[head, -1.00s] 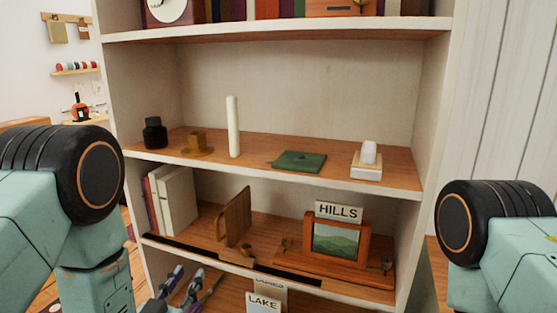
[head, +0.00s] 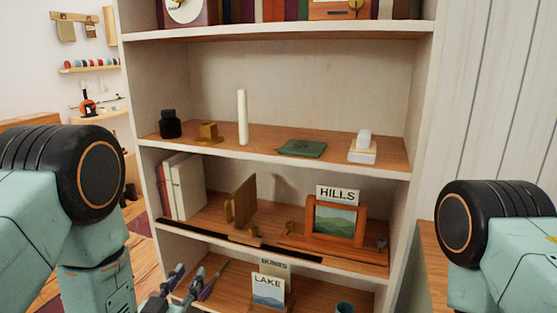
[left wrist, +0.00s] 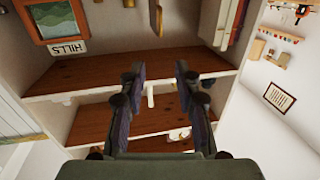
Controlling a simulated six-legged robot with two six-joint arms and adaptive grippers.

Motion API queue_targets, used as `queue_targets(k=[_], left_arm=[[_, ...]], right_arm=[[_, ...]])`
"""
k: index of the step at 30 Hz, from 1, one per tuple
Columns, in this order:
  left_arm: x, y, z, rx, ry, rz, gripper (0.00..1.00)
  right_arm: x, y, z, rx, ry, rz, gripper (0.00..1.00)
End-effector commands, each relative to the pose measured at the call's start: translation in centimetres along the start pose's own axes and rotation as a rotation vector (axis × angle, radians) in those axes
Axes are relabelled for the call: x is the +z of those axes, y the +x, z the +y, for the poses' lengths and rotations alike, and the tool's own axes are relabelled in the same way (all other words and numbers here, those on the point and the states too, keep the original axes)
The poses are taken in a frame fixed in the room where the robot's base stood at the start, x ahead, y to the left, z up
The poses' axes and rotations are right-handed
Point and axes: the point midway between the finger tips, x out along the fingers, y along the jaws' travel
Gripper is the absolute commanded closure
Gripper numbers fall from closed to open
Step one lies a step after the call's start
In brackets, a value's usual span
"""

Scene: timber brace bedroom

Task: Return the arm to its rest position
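My left gripper (head: 188,283) is low in the head view, in front of the lower shelves. In the left wrist view its two dark fingers (left wrist: 159,72) stand apart with nothing held between them. That view is upside down and shows the bookcase beyond the fingers. My right arm shows only as a part at the right edge of the head view. Its gripper is out of view.
The bookcase (head: 300,165) fills the middle. It holds a white candle (head: 242,118), a green book (head: 302,148), a white block (head: 363,148), a HILLS picture (head: 335,217) and a LAKE card (head: 268,290). A panelled wall (head: 490,110) stands at right.

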Motion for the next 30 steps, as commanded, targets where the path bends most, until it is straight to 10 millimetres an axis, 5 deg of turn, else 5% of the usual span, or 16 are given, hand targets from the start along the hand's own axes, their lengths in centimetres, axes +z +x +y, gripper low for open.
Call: queue_targets(k=[8, 14, 17, 22, 27, 30], left_arm=[[4.8, -1.1, -0.2, -0.015, -0.004, -0.229, 0.68], [10.2, -4.8, -0.5, -0.040, -0.019, -0.492, 0.68], [13.8, -8.8, -0.6, -0.059, -0.035, -0.681, 0.68], [19.3, -18.3, -0.3, -0.094, -0.075, -1.050, 0.68], [21.9, -28.2, 0.5, -0.123, -0.119, -1.370, 0.68], [22.3, -32.4, 0.9, -0.135, -0.139, -1.490, 0.68]], right_arm=[[0.1, -0.1, 0.0, 0.000, 0.000, -0.001, 0.60], [0.0, 0.0, 0.0, 0.000, 0.000, 0.000, 0.60], [0.0, 0.0, 0.0, 0.000, 0.000, 0.000, 0.60], [0.0, -0.1, 0.0, 0.000, 0.000, -0.001, 0.60], [0.1, -0.1, 0.0, 0.000, 0.000, -0.001, 0.60], [0.0, -0.1, 0.0, 0.000, 0.000, -0.001, 0.60]])
